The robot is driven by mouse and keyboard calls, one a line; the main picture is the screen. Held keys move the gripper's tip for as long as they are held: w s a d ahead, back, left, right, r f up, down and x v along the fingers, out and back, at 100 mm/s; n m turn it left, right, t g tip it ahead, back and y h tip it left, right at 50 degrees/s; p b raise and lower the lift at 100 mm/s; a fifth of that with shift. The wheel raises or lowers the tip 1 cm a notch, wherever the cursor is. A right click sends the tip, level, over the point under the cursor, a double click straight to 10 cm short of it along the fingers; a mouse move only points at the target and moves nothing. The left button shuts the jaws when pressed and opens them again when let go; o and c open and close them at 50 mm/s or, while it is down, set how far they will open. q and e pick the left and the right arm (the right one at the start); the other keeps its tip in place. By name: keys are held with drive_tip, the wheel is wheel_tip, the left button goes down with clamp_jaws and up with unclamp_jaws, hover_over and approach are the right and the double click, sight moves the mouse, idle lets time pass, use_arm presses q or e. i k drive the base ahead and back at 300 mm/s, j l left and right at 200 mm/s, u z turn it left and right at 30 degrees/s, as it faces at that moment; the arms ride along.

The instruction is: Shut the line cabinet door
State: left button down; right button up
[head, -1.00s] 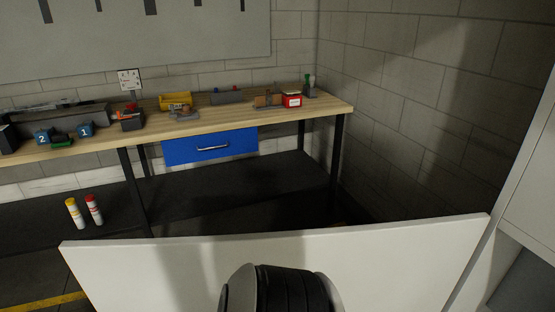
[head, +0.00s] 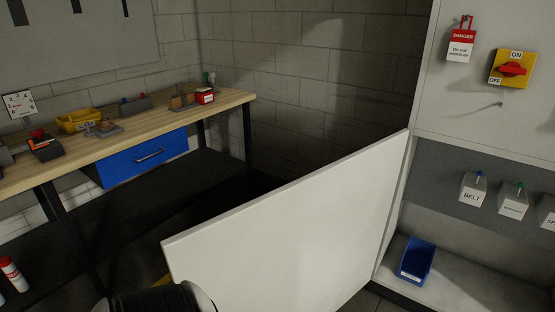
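The line cabinet (head: 480,118) stands on the right in the head view, a light grey housing with an open compartment. Its white door (head: 300,230) stands open, swung out from the cabinet's left edge and reaching toward the lower left. A dark rounded part of my own arm (head: 155,300) shows at the bottom edge, in front of the door's near lower corner. I cannot tell whether it touches the door. Neither gripper's fingers are in view.
Inside the cabinet are labelled blocks, one marked BELT (head: 473,193), and a blue bin (head: 416,260). A yellow and red ON/OFF switch (head: 510,69) and a red danger tag (head: 461,44) are above. A workbench (head: 120,140) with a blue drawer (head: 145,158) stands at the left.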

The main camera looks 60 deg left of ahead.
sight(310, 244)
drive_tip(key=k+j+z, duration=0.15)
drive_tip(key=k+j, duration=0.9)
drive_tip(key=j, duration=1.2)
drive_tip(key=j+z, duration=0.1)
drive_tip(key=j, duration=1)
